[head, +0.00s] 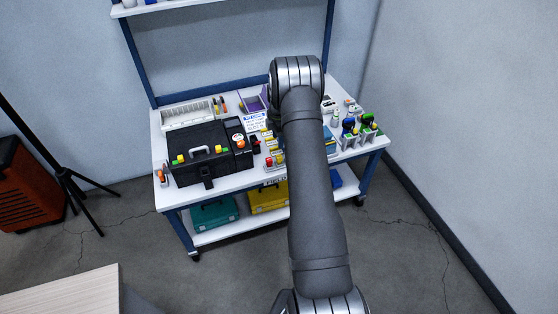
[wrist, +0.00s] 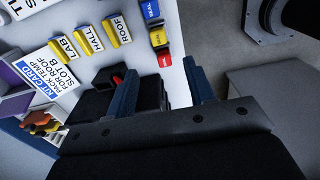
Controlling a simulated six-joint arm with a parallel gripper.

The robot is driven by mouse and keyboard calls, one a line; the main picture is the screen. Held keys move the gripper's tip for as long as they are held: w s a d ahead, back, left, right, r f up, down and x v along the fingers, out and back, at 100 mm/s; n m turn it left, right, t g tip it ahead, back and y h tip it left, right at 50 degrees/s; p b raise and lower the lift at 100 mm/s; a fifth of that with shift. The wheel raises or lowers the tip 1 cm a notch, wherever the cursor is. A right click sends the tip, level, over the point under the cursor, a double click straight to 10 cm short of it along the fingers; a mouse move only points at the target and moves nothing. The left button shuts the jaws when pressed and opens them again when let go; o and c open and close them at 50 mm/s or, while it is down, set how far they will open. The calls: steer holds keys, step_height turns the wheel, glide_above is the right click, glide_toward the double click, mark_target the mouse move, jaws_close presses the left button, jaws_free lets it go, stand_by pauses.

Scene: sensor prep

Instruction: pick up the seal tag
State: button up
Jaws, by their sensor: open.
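In the wrist view, a blue tag (wrist: 151,12) with white lettering that seems to read SEAL lies at the top of a short row on the white bench top. Below it in the row are a yellow tag (wrist: 158,38) and a red tag (wrist: 164,60). My gripper (wrist: 159,66) is open, with its two blue fingers spread and nothing held between them. In the picture the red tag shows between the fingertips, and the blue tag lies farther off beyond them. In the head view my arm hides the gripper and the blue tag cannot be made out.
Yellow tags marked LAB (wrist: 63,48), HALL (wrist: 90,38) and ROOF (wrist: 117,30) lie left of the row. A KITCARD (wrist: 55,80) lies beside them. A black toolbox (head: 195,150) fills the bench's left side. Green and blue clamp-like items (head: 368,127) stand at the right.

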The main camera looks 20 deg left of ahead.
steer(key=f, duration=1.1)
steer(key=shift+w+d+f, duration=0.1)
steer(key=shift+w+f, duration=0.15)
steer(key=shift+f, duration=0.05)
steer(key=shift+c, duration=0.4)
steer(key=c, duration=0.9)
